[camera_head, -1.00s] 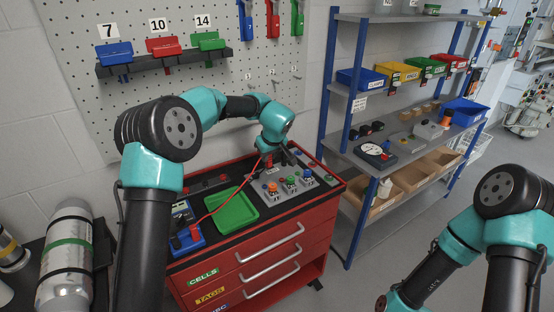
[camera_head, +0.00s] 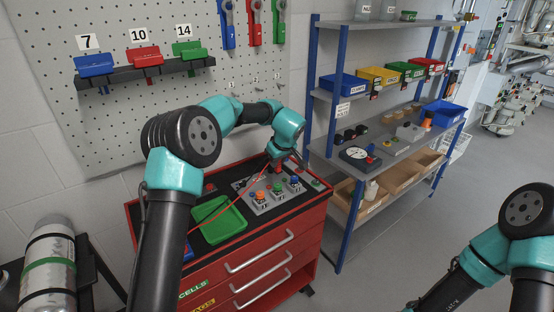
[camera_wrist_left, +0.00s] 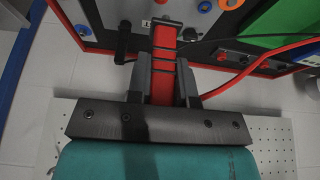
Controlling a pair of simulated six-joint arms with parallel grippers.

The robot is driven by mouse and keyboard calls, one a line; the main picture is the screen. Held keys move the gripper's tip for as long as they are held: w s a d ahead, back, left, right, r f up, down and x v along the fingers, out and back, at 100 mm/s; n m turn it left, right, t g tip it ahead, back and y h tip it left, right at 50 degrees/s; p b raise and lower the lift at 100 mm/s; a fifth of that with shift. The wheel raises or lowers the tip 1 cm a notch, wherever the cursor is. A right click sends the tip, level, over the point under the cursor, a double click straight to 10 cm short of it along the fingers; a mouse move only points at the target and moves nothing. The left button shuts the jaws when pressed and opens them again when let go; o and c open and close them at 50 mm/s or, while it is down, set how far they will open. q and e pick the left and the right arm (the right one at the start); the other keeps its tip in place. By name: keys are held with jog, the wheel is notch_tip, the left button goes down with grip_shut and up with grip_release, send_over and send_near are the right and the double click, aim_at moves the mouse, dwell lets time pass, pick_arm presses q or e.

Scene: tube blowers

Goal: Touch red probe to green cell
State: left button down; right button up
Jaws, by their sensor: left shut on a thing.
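My left gripper (camera_head: 278,161) is shut on the red probe, which shows best in the left wrist view (camera_wrist_left: 164,68). A red wire (camera_head: 243,189) runs from it toward the blue meter (camera_head: 188,250), mostly hidden behind my left arm. In the head view, the green cell (camera_head: 278,189) sits between an orange cell (camera_head: 261,197) and a blue cell (camera_head: 295,183) on the grey panel (camera_head: 270,205). The gripper is just behind and above the green cell. A gap shows between them. The green cell cannot be made out in the wrist view. My right gripper is out of frame.
The panel lies on a red drawer cabinet (camera_head: 275,250) with a green tray (camera_head: 220,222) left of the cells. A pegboard (camera_head: 150,90) stands behind. A shelf rack (camera_head: 345,180) with bins stands close on the right.

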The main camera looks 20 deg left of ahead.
aim_at(277, 169)
pick_arm(q)
jog(key=shift+f, duration=1.75)
jog(key=shift+f, duration=0.5)
dwell(2.4)
jog(key=shift+r, duration=0.1)
jog(key=shift+r, duration=2.45)
